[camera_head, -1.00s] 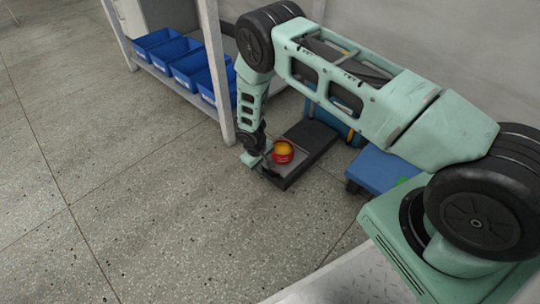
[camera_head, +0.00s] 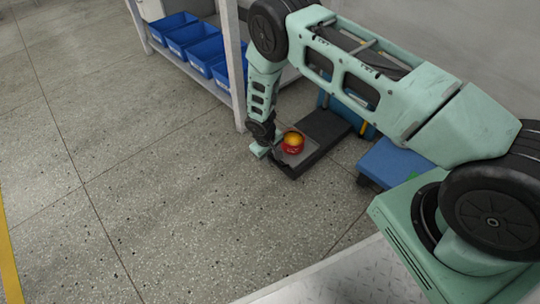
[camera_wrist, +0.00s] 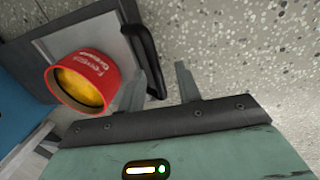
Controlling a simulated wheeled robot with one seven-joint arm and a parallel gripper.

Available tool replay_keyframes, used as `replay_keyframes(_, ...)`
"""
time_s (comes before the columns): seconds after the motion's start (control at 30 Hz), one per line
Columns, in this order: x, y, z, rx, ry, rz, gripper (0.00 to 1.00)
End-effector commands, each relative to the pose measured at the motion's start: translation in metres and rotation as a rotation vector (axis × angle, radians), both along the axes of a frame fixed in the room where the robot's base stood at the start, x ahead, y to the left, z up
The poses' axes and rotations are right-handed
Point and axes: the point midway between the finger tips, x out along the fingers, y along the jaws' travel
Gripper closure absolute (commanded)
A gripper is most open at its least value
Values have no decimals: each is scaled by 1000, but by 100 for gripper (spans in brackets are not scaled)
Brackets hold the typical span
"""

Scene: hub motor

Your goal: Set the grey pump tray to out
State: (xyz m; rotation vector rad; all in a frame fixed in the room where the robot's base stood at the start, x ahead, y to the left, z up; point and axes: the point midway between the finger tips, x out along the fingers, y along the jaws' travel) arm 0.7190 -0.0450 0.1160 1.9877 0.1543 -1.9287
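The grey pump tray (camera_wrist: 100,32) sits low on a dark base near the floor. It carries a red can with yellow contents (camera_wrist: 85,82), which also shows in the head view (camera_head: 293,143). A black bar handle (camera_wrist: 148,58) stands along the tray's edge. My gripper (camera_wrist: 158,88) is at that edge, with one finger on each side of the handle. The fingers look apart, with gaps beside the handle. In the head view my gripper (camera_head: 262,147) is low at the tray's left front, and its fingers are too small to read.
A shelf with several blue bins (camera_head: 205,52) stands at the back left, its leg (camera_head: 234,75) close behind my arm. A blue block (camera_head: 395,160) lies right of the dark base (camera_head: 325,130). Speckled floor (camera_head: 170,220) in front and left is clear.

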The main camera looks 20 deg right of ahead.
Motion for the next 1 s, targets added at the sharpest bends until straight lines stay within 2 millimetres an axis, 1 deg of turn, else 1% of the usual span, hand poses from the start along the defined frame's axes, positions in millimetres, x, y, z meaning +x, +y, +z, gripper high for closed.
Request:
replay_keyframes(0.17, 0, 5, 29, 0, -3, 3, 66)
replay_keyframes(0.5, -6, 19, 108, 1, -2, 1, 66)
replay_keyframes(0.7, -8, 26, 146, 0, -1, 1, 66)
replay_keyframes(0.83, -10, 29, 161, 1, 1, 1, 66)
replay_keyframes(1.0, -11, 31, 168, 1, 1, 1, 66)
